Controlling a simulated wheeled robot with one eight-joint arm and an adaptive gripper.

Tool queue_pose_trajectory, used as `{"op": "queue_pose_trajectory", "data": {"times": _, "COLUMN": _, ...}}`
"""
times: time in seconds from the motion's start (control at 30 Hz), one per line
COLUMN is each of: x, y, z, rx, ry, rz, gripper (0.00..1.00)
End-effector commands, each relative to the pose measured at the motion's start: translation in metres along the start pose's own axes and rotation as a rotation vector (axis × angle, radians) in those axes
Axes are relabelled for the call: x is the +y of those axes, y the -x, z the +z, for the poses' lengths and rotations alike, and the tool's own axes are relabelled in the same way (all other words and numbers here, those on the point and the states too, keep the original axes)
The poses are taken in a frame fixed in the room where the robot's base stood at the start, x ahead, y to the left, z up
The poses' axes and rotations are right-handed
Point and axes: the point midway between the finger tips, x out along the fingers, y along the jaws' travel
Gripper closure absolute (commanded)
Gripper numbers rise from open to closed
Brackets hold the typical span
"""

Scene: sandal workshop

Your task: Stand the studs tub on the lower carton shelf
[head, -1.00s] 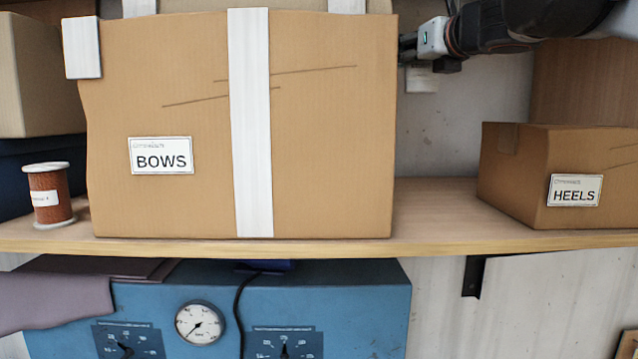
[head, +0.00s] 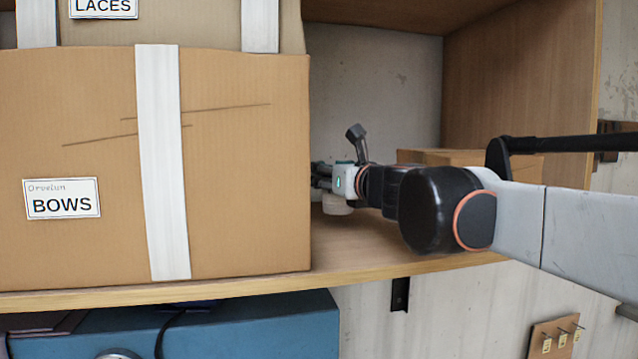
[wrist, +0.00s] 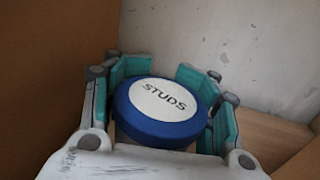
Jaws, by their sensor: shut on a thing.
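The studs tub (wrist: 165,112) shows in the wrist view, with a blue lid and a white top reading STUDS. My gripper (wrist: 166,88) is shut on it, a teal pad on each side. In the head view my gripper (head: 322,182) is just right of the BOWS carton, low over the wooden shelf (head: 375,250); its fingers are partly hidden by that carton. A pale piece shows under the gripper there. I cannot tell whether the tub's base touches the shelf.
The large BOWS carton (head: 235,200) stands left, with the LACES carton (head: 205,28) above and behind. Another carton (head: 425,156) sits partly hidden behind my arm at right. A wooden side panel (head: 520,85) closes the right. A blue machine (head: 260,330) is below.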

Motion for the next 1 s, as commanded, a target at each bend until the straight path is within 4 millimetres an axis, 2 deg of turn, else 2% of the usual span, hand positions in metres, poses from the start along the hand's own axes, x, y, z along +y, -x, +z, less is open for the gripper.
{"op": "queue_pose_trajectory", "data": {"times": 0.1, "x": 0.000, "y": 0.000, "z": -0.015, "rx": 0.000, "ry": 0.000, "rz": 0.000, "gripper": 0.87}}
{"op": "queue_pose_trajectory", "data": {"times": 0.2, "x": 0.000, "y": 0.000, "z": -0.022, "rx": 0.000, "ry": 0.000, "rz": 0.000, "gripper": 0.87}}
{"op": "queue_pose_trajectory", "data": {"times": 0.57, "x": 0.000, "y": 0.000, "z": -0.026, "rx": 0.000, "ry": 0.000, "rz": 0.000, "gripper": 0.87}}
{"op": "queue_pose_trajectory", "data": {"times": 0.6, "x": 0.000, "y": 0.000, "z": -0.027, "rx": 0.000, "ry": 0.000, "rz": 0.000, "gripper": 0.54}}
{"op": "queue_pose_trajectory", "data": {"times": 0.73, "x": 0.000, "y": 0.000, "z": -0.026, "rx": 0.000, "ry": 0.000, "rz": 0.000, "gripper": 0.25}}
{"op": "queue_pose_trajectory", "data": {"times": 1.0, "x": 0.000, "y": 0.000, "z": -0.026, "rx": 0.000, "ry": 0.000, "rz": 0.000, "gripper": 0.25}}
